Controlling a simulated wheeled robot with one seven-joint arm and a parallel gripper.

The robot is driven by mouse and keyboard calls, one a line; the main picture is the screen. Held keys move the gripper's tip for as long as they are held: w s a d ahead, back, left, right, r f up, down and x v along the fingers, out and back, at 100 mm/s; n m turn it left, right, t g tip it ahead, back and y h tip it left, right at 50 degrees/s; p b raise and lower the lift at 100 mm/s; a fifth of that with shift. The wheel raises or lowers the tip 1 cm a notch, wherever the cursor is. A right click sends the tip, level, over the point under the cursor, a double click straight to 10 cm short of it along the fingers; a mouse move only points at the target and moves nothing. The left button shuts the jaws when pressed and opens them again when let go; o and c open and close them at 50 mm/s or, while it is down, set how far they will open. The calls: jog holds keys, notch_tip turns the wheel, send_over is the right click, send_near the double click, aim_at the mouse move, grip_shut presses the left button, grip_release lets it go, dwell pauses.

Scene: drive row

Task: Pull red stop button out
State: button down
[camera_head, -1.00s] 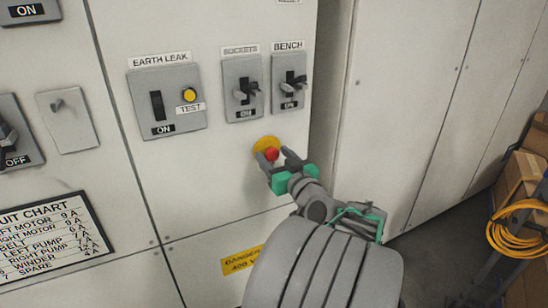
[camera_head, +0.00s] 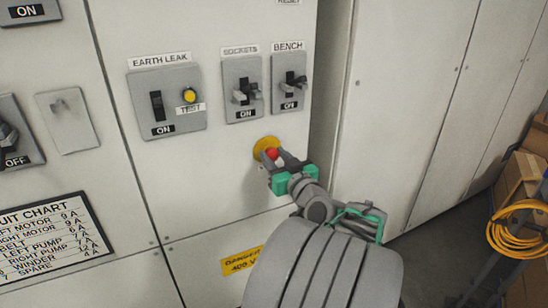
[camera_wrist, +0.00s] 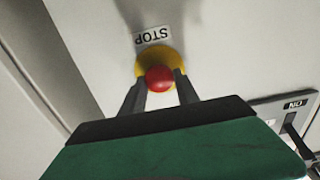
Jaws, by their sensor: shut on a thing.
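The red stop button (camera_head: 272,154) sits on a round yellow base on the grey cabinet panel, below the SOCKETS and BENCH switches. In the wrist view the red button (camera_wrist: 159,79) is in front of its yellow base (camera_wrist: 150,61), with an upside-down STOP label (camera_wrist: 153,36) beside it. My gripper (camera_head: 275,160) is at the button, one finger on each side of it. In the wrist view the fingers of my gripper (camera_wrist: 160,84) are shut on the button. The fingers hide part of the button and base in the head view.
The EARTH LEAK switch (camera_head: 166,99), SOCKETS switch (camera_head: 243,88) and BENCH switch (camera_head: 289,82) are above the button. A yellow danger sign (camera_head: 241,261) is below. Cardboard boxes (camera_head: 520,178) and a coiled orange cable (camera_head: 515,237) are at the right.

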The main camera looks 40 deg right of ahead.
dwell(0.3)
jog(key=shift+s+f+b, duration=0.15)
jog(key=shift+s+b, duration=0.05)
jog(key=shift+b, duration=0.2)
jog(key=shift+s+a+f+b, duration=0.1)
jog(key=shift+s+b, duration=0.3)
jog(key=shift+b, duration=0.1)
jog(key=shift+a, duration=0.1)
jog(key=c, duration=0.9)
grip_release()
jog(key=shift+s+r, duration=0.1)
jog(key=shift+r, duration=0.15)
jog(key=v, duration=0.7)
jog(key=shift+s+a, duration=0.15)
jog(key=shift+s, duration=0.25)
